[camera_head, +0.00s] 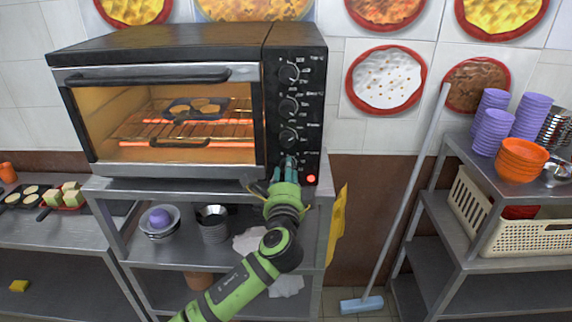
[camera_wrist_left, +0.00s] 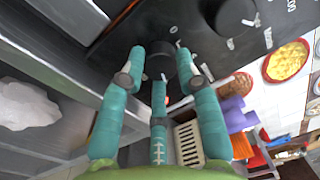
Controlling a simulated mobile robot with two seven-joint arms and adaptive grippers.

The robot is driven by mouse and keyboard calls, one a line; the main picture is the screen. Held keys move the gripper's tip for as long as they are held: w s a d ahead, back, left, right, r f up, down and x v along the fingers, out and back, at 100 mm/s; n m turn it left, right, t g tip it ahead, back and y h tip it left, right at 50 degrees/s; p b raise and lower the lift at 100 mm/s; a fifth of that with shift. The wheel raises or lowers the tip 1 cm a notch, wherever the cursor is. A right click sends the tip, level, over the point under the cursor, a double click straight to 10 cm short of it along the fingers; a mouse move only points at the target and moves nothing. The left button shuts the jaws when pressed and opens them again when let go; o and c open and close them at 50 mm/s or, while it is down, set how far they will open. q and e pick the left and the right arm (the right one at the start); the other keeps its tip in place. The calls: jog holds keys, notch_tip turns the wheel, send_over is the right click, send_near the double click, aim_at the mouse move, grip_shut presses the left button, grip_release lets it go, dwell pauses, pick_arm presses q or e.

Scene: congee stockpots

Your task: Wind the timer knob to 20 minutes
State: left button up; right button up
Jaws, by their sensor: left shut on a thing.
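The black toaster oven (camera_head: 293,45) has a column of dark knobs on its right panel: a top knob (camera_head: 289,73), a second (camera_head: 289,105), a third (camera_head: 289,136), and a lowest one mostly hidden behind my gripper. The labels are too small to read, so I cannot tell the timer's setting. My left gripper (camera_head: 287,170) reaches up from below and is shut on the lowest knob. In the left wrist view, its teal fingers (camera_wrist_left: 165,68) close around that dark knob (camera_wrist_left: 184,62), with another knob (camera_wrist_left: 232,14) beyond. My right gripper is not in view.
A red lamp (camera_head: 311,178) glows beside the gripper. The lit oven holds a pan (camera_head: 195,108) on its rack. The oven stands on a steel shelf (camera_head: 230,178) with bowls below. A yellow cloth (camera_head: 337,225) hangs at right, and a mop (camera_head: 405,200) leans nearby.

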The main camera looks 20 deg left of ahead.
pick_arm(q)
jog(key=m+p, duration=0.1)
jog(key=m, duration=0.3)
jog(key=shift+r+p, duration=0.35)
jog(key=m, duration=0.5)
jog(key=shift+f+h, duration=0.25)
jog(key=shift+h, duration=0.05)
grip_shut()
jog(key=shift+f+m, duration=0.1)
jog(key=shift+m, duration=0.5)
jog(key=shift+f, duration=0.15)
jog(key=o, duration=1.1)
grip_release()
jog(key=shift+o, duration=0.2)
jog(key=shift+d, duration=0.1)
